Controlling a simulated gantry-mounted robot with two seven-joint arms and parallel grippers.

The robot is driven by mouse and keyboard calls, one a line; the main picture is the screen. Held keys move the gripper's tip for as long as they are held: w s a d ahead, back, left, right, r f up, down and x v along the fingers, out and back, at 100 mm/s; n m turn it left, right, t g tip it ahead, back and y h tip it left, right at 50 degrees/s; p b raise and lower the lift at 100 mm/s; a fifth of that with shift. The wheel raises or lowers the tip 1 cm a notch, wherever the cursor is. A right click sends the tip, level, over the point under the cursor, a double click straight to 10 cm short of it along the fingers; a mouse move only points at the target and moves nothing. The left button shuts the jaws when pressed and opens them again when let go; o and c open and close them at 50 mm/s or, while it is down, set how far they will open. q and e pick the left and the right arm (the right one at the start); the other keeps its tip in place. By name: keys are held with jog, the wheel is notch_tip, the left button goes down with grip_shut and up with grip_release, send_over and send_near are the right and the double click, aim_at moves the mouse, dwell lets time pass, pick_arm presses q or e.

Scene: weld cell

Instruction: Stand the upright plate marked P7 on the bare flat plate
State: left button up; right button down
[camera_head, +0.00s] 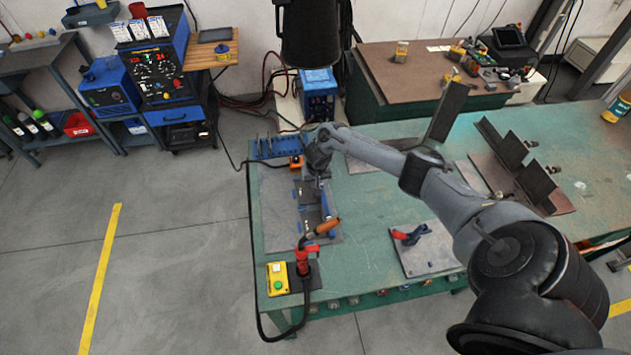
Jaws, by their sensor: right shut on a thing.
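My right arm reaches in from the lower right across the green table, and its gripper (316,180) points down over the grey mat at the table's left side. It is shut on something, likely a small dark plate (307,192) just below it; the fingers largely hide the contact. No P7 marking can be read. A tall dark upright plate (447,111) stands behind my forearm, its foot hidden. A flat grey plate (365,163) lies beyond my arm, partly covered by it; I cannot tell whether it is bare. My left gripper does not show.
A grey plate (427,258) with a red-and-blue clamp (410,235) lies at the front. A brown plate (478,172) bearing dark uprights is at the right. A blue rack (278,147) is behind.

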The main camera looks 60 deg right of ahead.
dwell(0.3)
jog(key=c, duration=1.2)
grip_release()
jog(key=shift+o, duration=0.2)
jog(key=shift+r+p, duration=0.55)
jog(key=shift+p, duration=0.2)
notch_tip(320, 180, up, 6)
jog(key=p, duration=0.8)
jog(key=shift+r, duration=0.4)
